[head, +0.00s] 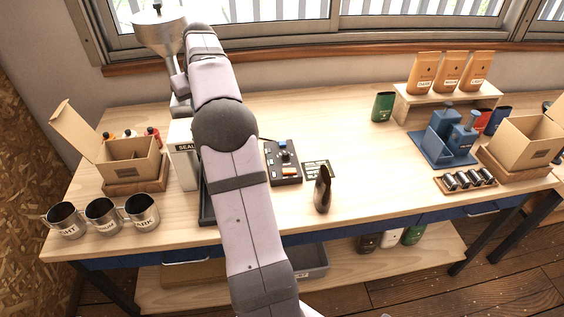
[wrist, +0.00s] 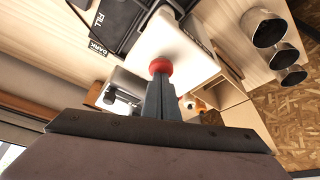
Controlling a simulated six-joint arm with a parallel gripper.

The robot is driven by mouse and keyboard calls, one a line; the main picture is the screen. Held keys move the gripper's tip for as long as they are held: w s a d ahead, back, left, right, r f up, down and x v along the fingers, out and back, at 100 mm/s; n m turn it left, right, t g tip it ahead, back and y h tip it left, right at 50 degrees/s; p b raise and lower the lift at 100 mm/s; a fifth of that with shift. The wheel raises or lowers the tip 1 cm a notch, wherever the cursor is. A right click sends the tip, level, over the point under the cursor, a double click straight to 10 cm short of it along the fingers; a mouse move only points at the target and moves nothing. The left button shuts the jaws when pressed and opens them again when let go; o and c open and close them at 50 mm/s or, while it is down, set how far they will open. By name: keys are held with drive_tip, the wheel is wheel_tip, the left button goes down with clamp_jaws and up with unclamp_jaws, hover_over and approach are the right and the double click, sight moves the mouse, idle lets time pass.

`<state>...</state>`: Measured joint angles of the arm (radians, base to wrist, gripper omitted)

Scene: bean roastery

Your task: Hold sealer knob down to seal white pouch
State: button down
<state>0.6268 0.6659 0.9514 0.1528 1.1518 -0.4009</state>
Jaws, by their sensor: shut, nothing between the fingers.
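The white sealer (head: 183,157), marked SEAL, stands on the left of the bench, partly behind my arm in the head view. Its white body (wrist: 190,46) also shows in the wrist view, with the red knob (wrist: 160,66) on it. My gripper (wrist: 160,80) is shut and empty, with its fingertips at the red knob, touching or almost touching it. I cannot tell how far the knob is pressed. In the head view my arm hides the fingertips and the knob. I cannot make out a white pouch in either view.
Three metal cups (head: 103,217) and an open carton (head: 133,160) stand left of the sealer. A metal hopper (head: 160,33) rises behind. A black control box (head: 283,165) and a dark brown pouch (head: 322,192) stand right of my arm. The bench middle is clear.

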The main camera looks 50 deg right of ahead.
idle(0.3)
wheel_tip(320, 180, up, 6)
drive_tip(key=p, duration=0.6)
drive_tip(key=shift+p, duration=0.35)
idle(0.5)
drive_tip(key=s+a+f+g, duration=0.1)
drive_tip(key=s+a+f, duration=0.15)
drive_tip(key=a, duration=0.45)
drive_tip(key=s+a+f+n+y, duration=0.1)
drive_tip(key=s+a+f, duration=0.15)
drive_tip(key=a, duration=0.45)
drive_tip(key=s+a+f+g, duration=0.1)
drive_tip(key=s+a+f, duration=0.1)
drive_tip(key=s+a, duration=0.35)
drive_tip(key=s+a+f+n+g, duration=0.1)
drive_tip(key=s+a+f, duration=0.3)
drive_tip(key=s, duration=0.5)
drive_tip(key=s+a+f+n+g, duration=0.1)
drive_tip(key=s+a+f, duration=0.3)
drive_tip(key=s+a, duration=0.5)
drive_tip(key=shift+s+a+f, duration=0.15)
drive_tip(key=shift+s+f, duration=0.05)
drive_tip(key=shift+s, duration=0.2)
